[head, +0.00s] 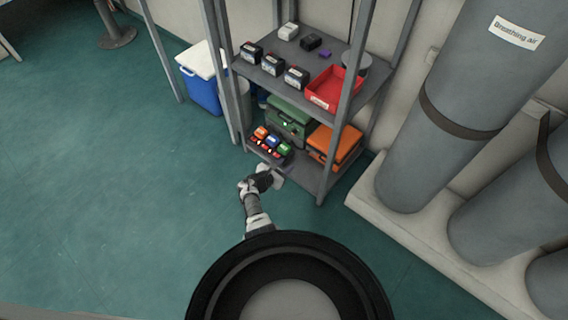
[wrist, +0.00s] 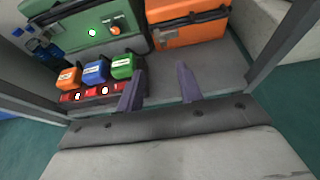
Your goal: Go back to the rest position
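My gripper (head: 264,180) is in front of the lower shelf of the metal rack, low down near its front edge. In the wrist view its two fingers (wrist: 160,88) stand apart with nothing between them. The left finger is close to the charger (wrist: 92,93), which has red lights and holds an orange, a blue and a green battery pack (wrist: 123,66). I cannot tell whether the finger touches it.
The lower shelf (wrist: 218,70) also holds a green case (head: 287,120) and an orange case (head: 340,143). A red bin (head: 326,98) and several batteries sit on the upper shelf. Grey cylinders (head: 450,100) stand at right. A blue cooler (head: 203,92) is at left. The left floor is clear.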

